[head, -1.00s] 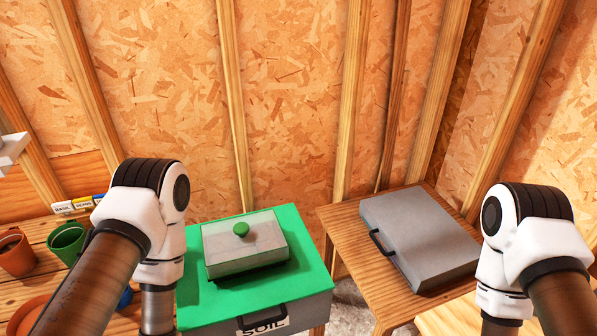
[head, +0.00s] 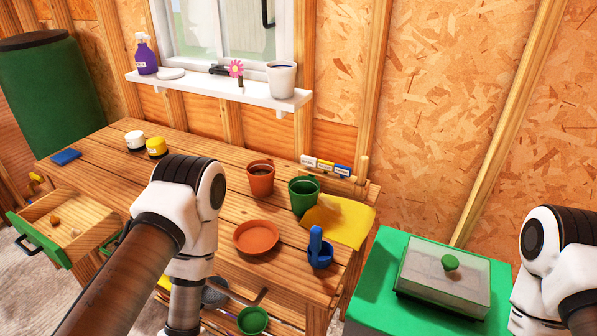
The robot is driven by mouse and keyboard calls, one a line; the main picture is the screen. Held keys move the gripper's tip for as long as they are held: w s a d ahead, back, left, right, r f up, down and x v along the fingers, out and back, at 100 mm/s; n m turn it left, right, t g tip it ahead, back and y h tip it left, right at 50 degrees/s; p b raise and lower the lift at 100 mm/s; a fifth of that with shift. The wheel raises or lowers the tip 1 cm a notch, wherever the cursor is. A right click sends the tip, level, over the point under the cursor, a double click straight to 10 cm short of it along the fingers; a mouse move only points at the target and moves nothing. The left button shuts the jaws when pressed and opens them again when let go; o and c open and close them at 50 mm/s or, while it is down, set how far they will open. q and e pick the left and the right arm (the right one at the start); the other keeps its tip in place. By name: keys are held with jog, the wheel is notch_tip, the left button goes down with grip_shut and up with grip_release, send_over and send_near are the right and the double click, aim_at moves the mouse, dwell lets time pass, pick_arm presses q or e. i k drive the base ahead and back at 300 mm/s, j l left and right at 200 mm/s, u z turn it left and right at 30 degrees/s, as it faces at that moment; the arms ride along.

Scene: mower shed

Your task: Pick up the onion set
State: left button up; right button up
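An open wooden drawer with a green front (head: 42,246) juts out at the left of the bench. Two small roundish brown things lie in it: one (head: 54,219) nearer the left, the other (head: 75,232) a little to its right. Either may be the onion set; they are too small to tell apart surely. My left arm comes down right of the drawer and leaves the frame at the bottom, so its gripper is out of view. My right arm is at the right edge, its gripper also out of view.
The wooden bench (head: 215,165) carries a terracotta pot (head: 261,180), a green pot (head: 303,194), a terracotta saucer (head: 256,238), a blue tool holder (head: 320,255) and white and yellow jars. A green soil box (head: 375,290) with a clear-lidded tray stands right. Bare floor lies below the drawer.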

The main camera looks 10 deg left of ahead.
aim_at(54, 219)
jog(key=u, duration=2.1)
